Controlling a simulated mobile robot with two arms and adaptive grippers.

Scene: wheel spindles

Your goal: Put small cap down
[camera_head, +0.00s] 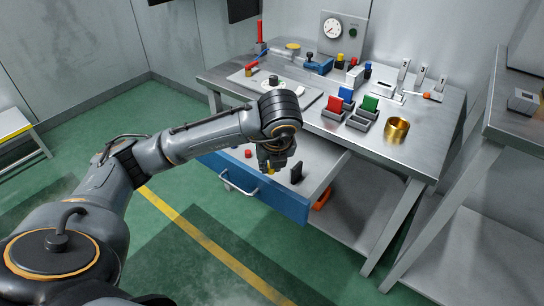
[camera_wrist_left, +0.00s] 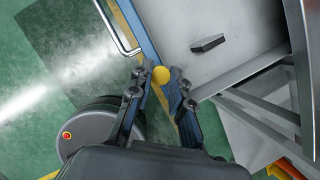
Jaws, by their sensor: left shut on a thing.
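The small cap is a round yellow piece (camera_wrist_left: 160,76) between the fingertips of my left gripper (camera_wrist_left: 159,83). A little yellow (camera_head: 270,169) shows at the fingertips in the head view, where my left gripper (camera_head: 272,164) points down at the open drawer (camera_head: 316,180). The gripper is shut on the cap. In the wrist view the cap appears over the drawer's blue front edge (camera_wrist_left: 144,30); its height above the drawer is hard to tell. My right gripper is in neither view.
The metal workbench (camera_head: 330,135) above holds a white board, coloured blocks in grey bins (camera_head: 360,122) and a brass cup (camera_head: 397,130).

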